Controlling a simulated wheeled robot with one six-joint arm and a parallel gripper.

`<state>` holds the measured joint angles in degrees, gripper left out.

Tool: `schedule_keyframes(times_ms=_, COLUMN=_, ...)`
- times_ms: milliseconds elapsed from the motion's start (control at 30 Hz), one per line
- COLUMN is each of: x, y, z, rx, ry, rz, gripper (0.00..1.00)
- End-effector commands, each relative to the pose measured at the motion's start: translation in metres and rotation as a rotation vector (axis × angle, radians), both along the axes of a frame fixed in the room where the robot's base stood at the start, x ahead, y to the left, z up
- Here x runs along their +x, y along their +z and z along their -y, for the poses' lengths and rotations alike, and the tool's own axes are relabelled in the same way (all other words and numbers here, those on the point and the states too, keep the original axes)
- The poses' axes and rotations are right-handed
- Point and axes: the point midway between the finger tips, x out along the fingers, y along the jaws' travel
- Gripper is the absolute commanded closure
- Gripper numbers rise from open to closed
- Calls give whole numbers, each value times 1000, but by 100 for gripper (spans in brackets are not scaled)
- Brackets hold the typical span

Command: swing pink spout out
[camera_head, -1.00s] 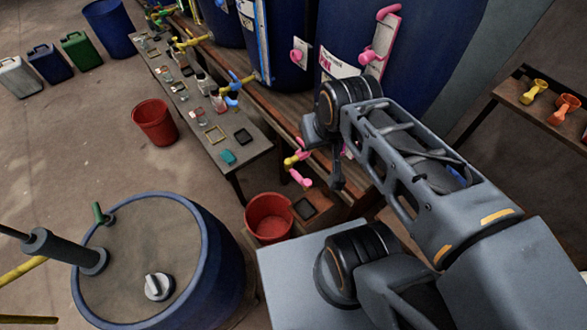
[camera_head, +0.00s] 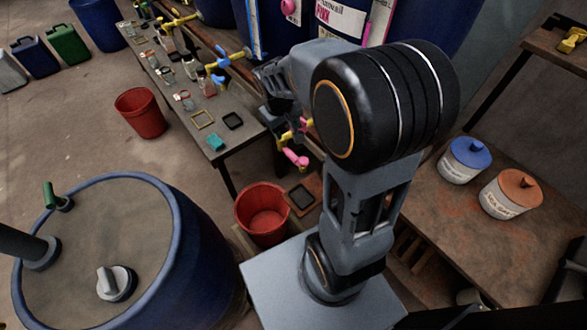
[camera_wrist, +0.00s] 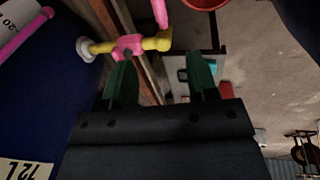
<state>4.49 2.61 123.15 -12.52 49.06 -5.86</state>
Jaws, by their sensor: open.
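The pink spout (camera_head: 295,158) hangs off a yellow pipe piece (camera_head: 286,137) at the front of the vat with the pink label, left of my arm. In the wrist view the pink spout (camera_wrist: 160,12) runs up out of frame from the yellow elbow (camera_wrist: 158,41). A pink valve body (camera_wrist: 128,45) joins that elbow to the blue vat wall (camera_wrist: 55,110). My gripper (camera_wrist: 162,70) is open, its two green fingers apart and empty between. In the picture, the fingertips sit just below the valve and elbow; contact is not visible. My arm hides part of the vat.
A red bucket (camera_head: 263,213) stands below the spout. A low bench (camera_head: 232,150) with small items lies to the left. A blue drum (camera_head: 190,240) is in the left foreground. A table with two lidded jars (camera_head: 510,195) is at right. Open floor lies far left.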

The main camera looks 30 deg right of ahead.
Motion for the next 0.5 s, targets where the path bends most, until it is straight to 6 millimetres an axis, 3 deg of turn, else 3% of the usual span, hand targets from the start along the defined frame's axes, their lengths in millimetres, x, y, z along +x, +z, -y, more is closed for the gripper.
schedule_keyframes(times_ms=33, x=5, y=-25, z=3, rx=-7, ry=7, rz=-20, gripper=47)
schedule_keyframes(times_ms=100, x=10, y=-39, z=6, rx=-14, ry=16, rz=-37, gripper=47)
schedule_keyframes(times_ms=500, x=16, y=-103, z=20, rx=-22, ry=28, rz=-63, gripper=47)
